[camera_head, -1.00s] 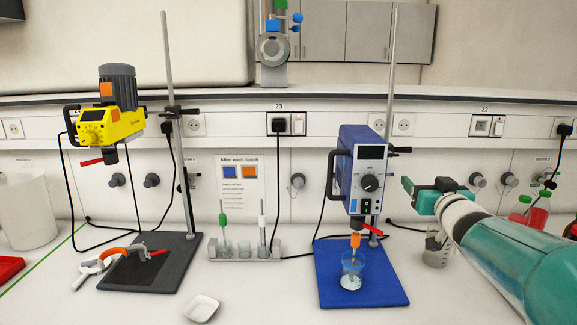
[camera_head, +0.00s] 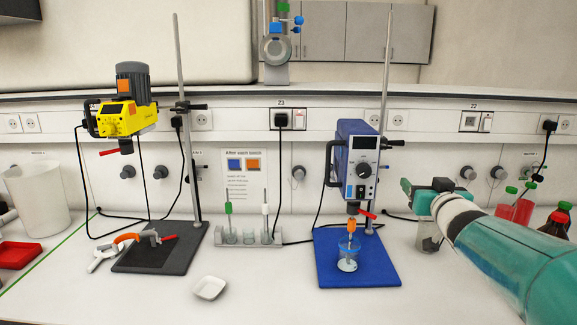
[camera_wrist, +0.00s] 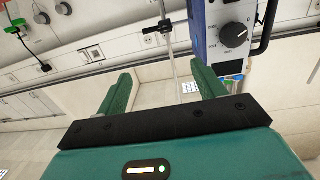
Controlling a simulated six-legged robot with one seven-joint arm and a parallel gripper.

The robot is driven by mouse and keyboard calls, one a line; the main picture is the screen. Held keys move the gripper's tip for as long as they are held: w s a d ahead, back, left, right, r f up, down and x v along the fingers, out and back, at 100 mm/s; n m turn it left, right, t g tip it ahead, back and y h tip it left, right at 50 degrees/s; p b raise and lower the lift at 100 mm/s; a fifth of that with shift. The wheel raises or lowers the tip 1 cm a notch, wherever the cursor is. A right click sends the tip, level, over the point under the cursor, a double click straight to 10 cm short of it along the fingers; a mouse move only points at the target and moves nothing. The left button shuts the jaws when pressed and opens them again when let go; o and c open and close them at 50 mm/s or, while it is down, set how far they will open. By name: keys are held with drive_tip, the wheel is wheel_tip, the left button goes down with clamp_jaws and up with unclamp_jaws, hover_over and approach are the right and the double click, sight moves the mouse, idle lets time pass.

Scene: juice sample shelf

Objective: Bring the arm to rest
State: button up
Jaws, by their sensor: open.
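My arm comes in from the right edge in the head view. My gripper (camera_head: 408,188) is at its end, to the right of the blue stirrer (camera_head: 358,160) and above the bench. In the wrist view my gripper (camera_wrist: 165,92) shows two green fingers set well apart, with nothing between them. The blue stirrer (camera_wrist: 230,35) also shows there, beyond the fingers at upper right.
A yellow stirrer (camera_head: 125,118) hangs over a dark plate (camera_head: 160,255). Red-filled bottles (camera_head: 515,208) and a beaker (camera_head: 428,238) stand near my arm. A white dish (camera_head: 209,288) lies on the front bench, which is otherwise largely clear.

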drive_tip(key=s+a+f+g, duration=0.4)
drive_tip(key=s+a+f, duration=0.1)
drive_tip(key=s, duration=0.5)
drive_tip(key=s+a+f+g, duration=0.4)
drive_tip(key=s+a+f, duration=0.1)
drive_tip(key=s, duration=0.5)
drive_tip(key=s+a+f+g+y, duration=0.1)
drive_tip(key=s+a+f+g, duration=0.3)
drive_tip(key=s+f, duration=0.3)
drive_tip(key=s+a, duration=0.1)
drive_tip(key=s, duration=0.2)
drive_tip(key=shift+s+f+n, duration=0.15)
drive_tip(key=shift+n, duration=0.25)
